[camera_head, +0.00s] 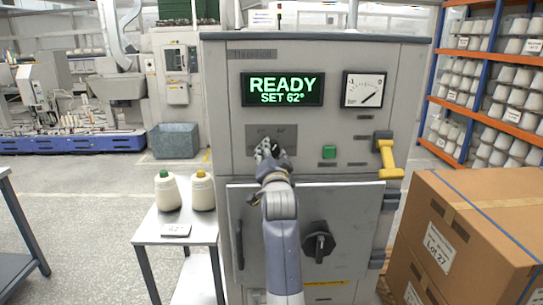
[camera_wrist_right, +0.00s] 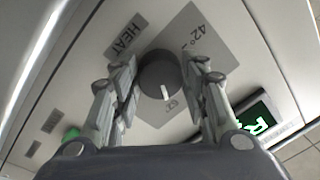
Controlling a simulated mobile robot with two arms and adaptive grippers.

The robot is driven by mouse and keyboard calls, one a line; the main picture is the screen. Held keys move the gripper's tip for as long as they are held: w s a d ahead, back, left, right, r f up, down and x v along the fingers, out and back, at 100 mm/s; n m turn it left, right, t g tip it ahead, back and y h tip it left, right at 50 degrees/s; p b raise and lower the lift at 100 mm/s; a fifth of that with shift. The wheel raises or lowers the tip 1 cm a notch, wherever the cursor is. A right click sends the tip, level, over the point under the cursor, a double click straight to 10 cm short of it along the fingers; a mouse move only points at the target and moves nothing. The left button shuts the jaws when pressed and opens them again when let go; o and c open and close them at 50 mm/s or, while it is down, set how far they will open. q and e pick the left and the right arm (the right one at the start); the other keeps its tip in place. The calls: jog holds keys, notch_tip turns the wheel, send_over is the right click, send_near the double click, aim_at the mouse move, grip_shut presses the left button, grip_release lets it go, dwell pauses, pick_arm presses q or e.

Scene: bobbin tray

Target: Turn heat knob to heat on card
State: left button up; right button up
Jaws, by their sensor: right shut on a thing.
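The heat knob (camera_wrist_right: 158,72) is a dark round knob on a grey plate, next to a HEAT label, in the right wrist view. Its white mark points toward the plate's lower label, which looks like 62°. My right gripper (camera_head: 268,150) is at the knob plate on the machine front and hides the knob in the head view. In the wrist view its fingers (camera_wrist_right: 165,95) are shut on the knob from both sides. The display (camera_head: 283,90) reads READY, SET 62°. The card (camera_head: 176,230) lies on the side table; its print looks like 62°. My left gripper is out of view.
Two yarn cones (camera_head: 167,191) stand on the side table (camera_head: 150,231). A green button (camera_head: 329,152), a yellow lever (camera_head: 388,158) and a dark door handle (camera_head: 319,242) are on the machine. Cardboard boxes (camera_head: 475,230) stand at the right.

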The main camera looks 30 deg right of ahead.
jog(key=o, duration=1.1)
jog(key=shift+c, duration=0.2)
